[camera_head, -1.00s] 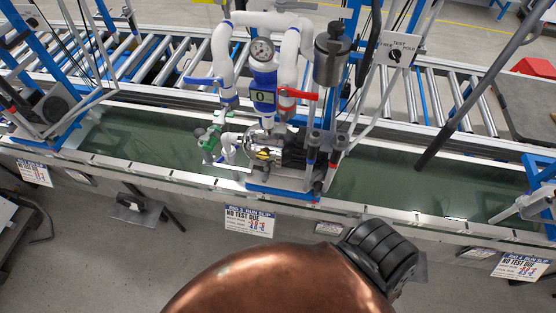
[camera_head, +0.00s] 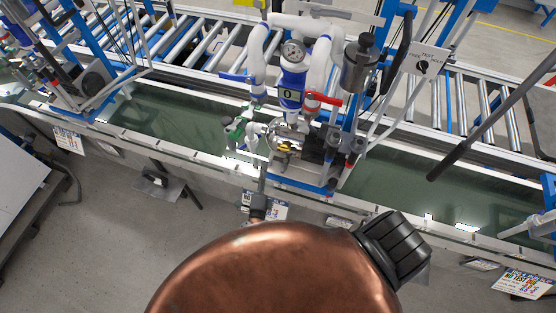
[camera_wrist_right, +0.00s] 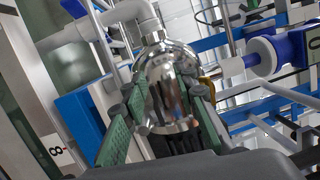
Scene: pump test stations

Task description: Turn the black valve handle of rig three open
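A pump rig with white pipes, a round gauge (camera_head: 293,52) and a blue "0" counter (camera_head: 290,93) stands mid-picture in the head view. It carries a red handle (camera_head: 323,99), a blue handle (camera_head: 236,77) and green parts (camera_head: 236,128) low at left. I cannot single out the black valve handle or read the rig's number. My left gripper is out of view.
A silver cylinder (camera_head: 360,66) and a TEST selector panel (camera_head: 422,61) stand at the rig's right. A grey rod with a dark end (camera_head: 450,160) slants over the green trough (camera_head: 395,190). Rollers (camera_head: 205,45) run behind.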

